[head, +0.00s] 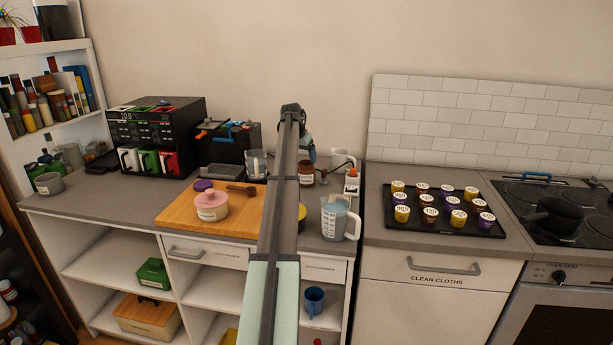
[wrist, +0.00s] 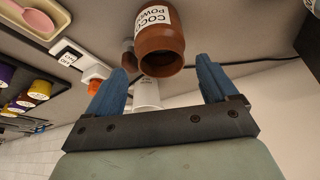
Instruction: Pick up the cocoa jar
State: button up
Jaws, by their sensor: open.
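The cocoa jar (head: 306,174) is a brown jar with a white label. It stands upright toward the back of the grey counter, just right of my arm. In the wrist view the jar (wrist: 160,50) shows large, with "COCO... POWD..." partly readable on its label. My gripper (wrist: 161,66) is open, with its two blue fingers spread wide. The jar appears between the fingertip directions, and nothing is held. I cannot tell the exact gap between fingers and jar. In the head view my arm hides most of the gripper.
A measuring jug (head: 336,218) stands in front and to the right. A wooden board (head: 172,212) with a pink pot (head: 211,204) lies left. A pod tray (head: 462,226) is farther right.

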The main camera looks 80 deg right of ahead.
aim_at(305, 163)
jog(key=shift+x, duration=3.85)
jog(key=c, duration=0.9)
